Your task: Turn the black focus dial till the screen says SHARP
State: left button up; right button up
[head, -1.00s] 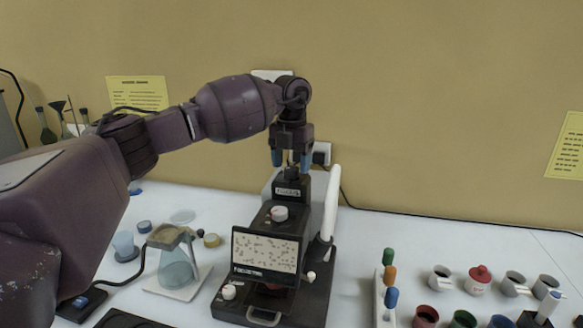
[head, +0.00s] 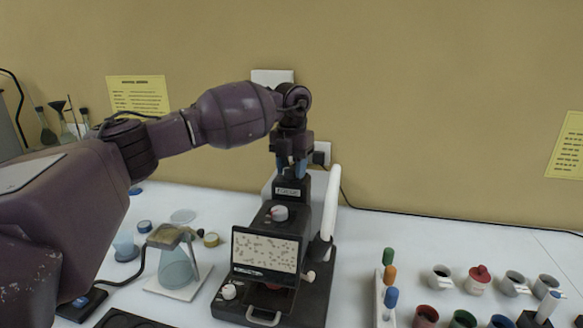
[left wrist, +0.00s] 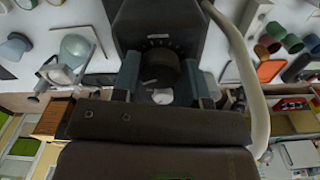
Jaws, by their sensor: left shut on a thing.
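The dark microscope-like device (head: 262,292) stands on the white table. Its front screen (head: 264,250) shows dark specks on a pale ground; a strip of lettering along its lower edge is too small to read. My left gripper (head: 292,168) is over the top of the device, pointing down. In the left wrist view its two blue-grey fingers (left wrist: 163,88) are shut on the black focus dial (left wrist: 160,68), one on each side. In the head view the dial is mostly hidden by the fingers. My right gripper is not in view.
A white knob (head: 279,213) sits below the dial, and a white curved tube (head: 331,200) rises on the right. A glass flask on a stand (head: 176,268) is at left. Several cups and a rack of coloured-cap vials (head: 388,290) are at right. Table behind them is clear.

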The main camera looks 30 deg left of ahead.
aim_at(291, 168)
pick_arm(q)
jog(key=m, duration=0.5)
dwell(0.3)
jog(key=o, duration=0.9)
jog(key=shift+o, duration=0.2)
notch_tip(291, 168, up, 11)
jog(key=shift+f, duration=0.1)
dwell(0.4)
